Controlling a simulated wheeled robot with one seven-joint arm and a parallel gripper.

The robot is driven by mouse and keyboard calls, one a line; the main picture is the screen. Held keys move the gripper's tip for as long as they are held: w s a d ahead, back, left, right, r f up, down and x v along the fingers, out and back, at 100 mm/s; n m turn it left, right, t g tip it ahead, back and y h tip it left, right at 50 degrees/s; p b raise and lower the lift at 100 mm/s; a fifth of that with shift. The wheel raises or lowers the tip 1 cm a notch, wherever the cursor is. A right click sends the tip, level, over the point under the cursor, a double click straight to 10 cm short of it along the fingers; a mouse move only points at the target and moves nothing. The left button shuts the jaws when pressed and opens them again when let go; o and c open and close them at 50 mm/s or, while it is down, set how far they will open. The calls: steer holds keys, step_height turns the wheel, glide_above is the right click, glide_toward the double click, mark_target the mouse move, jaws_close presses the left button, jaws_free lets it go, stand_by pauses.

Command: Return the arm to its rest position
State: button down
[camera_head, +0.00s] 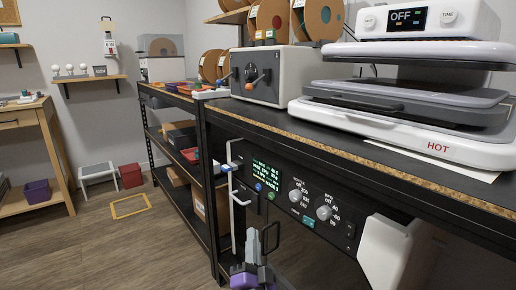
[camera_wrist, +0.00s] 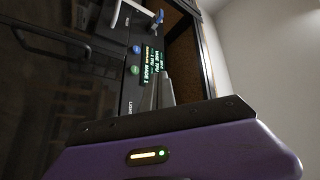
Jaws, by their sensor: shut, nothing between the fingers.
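My gripper (camera_head: 251,242) is low in front of the workbench, at the bottom of the head view. Its grey fingers point up and are together with nothing between them. In the wrist view the fingers (camera_wrist: 158,93) stand above my purple gripper body, which has a lit yellow bar and a green light. The rest of my arm is out of view.
A control panel (camera_head: 326,205) with a green-text display and knobs is close to my gripper, under the bench edge. A white handle (camera_head: 235,187) sticks out at its left. A press marked HOT (camera_head: 440,148) stands on the bench. The floor (camera_head: 120,250) at left is mostly clear.

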steer(key=s+d+f+n+g+y, duration=0.1)
steer(key=s+d+f+n+y, duration=0.1)
steer(key=s+d+f+n, duration=0.65)
steer(key=s+d+r+n+g+y, duration=0.1)
steer(key=s+d, duration=0.4)
steer(key=s, duration=0.8)
steer(key=s+d+g+h, duration=0.2)
steer(key=s+d+g, duration=0.15)
steer(key=s, duration=1.25)
steer(key=s+d+g+h, duration=0.2)
steer(key=s+d, duration=0.3)
steer(key=s, duration=1.1)
step_height(320, 180, up, 33)
steer(key=p, duration=3.2)
steer(key=shift+w+a, duration=0.3)
